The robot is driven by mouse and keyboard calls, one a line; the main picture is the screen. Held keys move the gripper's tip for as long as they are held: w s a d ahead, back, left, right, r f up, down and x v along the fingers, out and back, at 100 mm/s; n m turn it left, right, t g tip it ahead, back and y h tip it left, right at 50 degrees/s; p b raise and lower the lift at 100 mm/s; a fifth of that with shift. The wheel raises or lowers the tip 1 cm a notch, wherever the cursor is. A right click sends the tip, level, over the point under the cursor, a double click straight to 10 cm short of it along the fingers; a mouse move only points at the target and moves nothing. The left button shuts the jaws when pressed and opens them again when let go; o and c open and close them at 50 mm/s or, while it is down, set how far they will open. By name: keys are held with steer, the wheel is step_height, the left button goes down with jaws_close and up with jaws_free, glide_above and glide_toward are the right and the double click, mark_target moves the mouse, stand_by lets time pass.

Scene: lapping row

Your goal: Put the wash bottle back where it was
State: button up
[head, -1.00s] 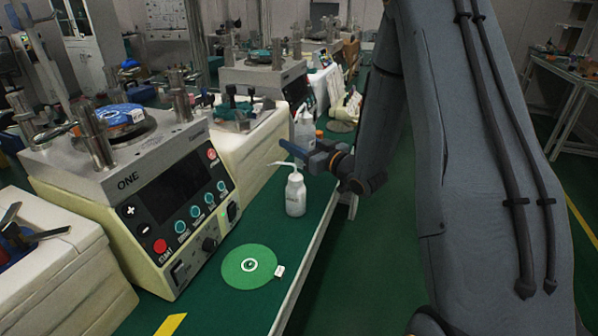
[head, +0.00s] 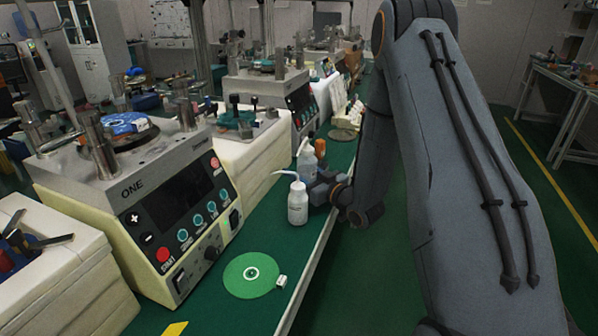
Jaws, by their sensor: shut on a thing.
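A white wash bottle (head: 297,207) with a bent spout stands upright on the green bench top. Close behind it is a second, translucent pale bottle (head: 307,162), upright, its lower part hidden. My gripper (head: 314,190) comes in from the right, just behind the front bottle and low at the rear one. It is shut on the rear bottle, but its fingertips are largely hidden by the front bottle. I cannot tell whether the rear bottle's base touches the bench.
A green disc (head: 236,279) with a small white tag (head: 281,281) lies in front. The machine marked ONE (head: 150,222) stands left. An orange-capped item (head: 320,149) is behind the bottles. The bench edge runs close on the right.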

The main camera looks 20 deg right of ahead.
mark_target(314, 179)
steer(key=o, duration=1.3)
steer(key=shift+c, duration=0.2)
steer(key=shift+r, duration=0.1)
steer(key=v, duration=1.2)
steer(key=shift+b, duration=0.4)
